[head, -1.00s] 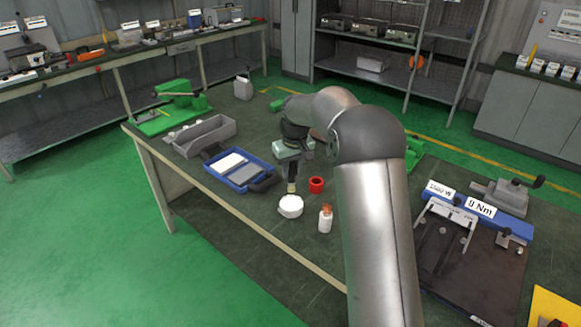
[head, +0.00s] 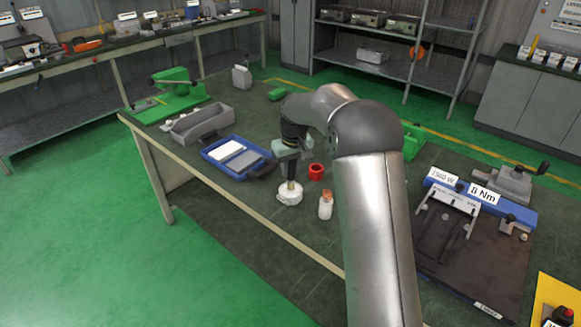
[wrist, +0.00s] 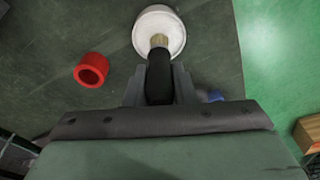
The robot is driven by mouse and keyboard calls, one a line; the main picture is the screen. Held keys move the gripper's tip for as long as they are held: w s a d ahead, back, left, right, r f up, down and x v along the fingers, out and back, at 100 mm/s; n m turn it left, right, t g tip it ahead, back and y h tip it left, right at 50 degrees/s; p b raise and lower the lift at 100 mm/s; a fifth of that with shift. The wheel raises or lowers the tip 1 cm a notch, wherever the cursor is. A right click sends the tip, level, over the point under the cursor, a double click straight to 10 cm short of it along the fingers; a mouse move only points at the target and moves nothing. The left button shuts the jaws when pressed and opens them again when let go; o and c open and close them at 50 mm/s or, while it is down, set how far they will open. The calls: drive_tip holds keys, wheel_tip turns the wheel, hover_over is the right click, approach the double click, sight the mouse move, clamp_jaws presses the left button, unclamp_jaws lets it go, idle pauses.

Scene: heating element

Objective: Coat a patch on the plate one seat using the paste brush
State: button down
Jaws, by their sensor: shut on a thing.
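My gripper (head: 289,172) is shut on the paste brush (wrist: 159,75), which has a dark handle and pale bristles. The brush points down at a round white pot (head: 289,197) on the bench. The wrist view shows the bristles overlapping the inside of the pot's rim (wrist: 178,40); how deep they reach is hard to tell. A dark flat plate (head: 455,262) lies at the right of the bench, with a blue bar (head: 513,211) and a white clamp piece (head: 449,196) along its far edge. I cannot tell which seat is plate one's.
A red ring (head: 316,172) and a small white bottle (head: 325,206) stand right of the pot. A blue case (head: 222,165), a grey tray (head: 200,125) and a green device (head: 170,95) lie to the left. A grey vise-like block (head: 508,183) stands behind the blue bar.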

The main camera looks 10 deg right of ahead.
drive_tip(key=shift+f+b, duration=0.35)
drive_tip(key=shift+f, duration=0.25)
idle(1.4)
drive_tip(key=shift+r, duration=0.1)
drive_tip(key=shift+r+p, duration=2.45)
drive_tip(key=shift+r, duration=1.05)
drive_tip(key=shift+s+f, duration=0.1)
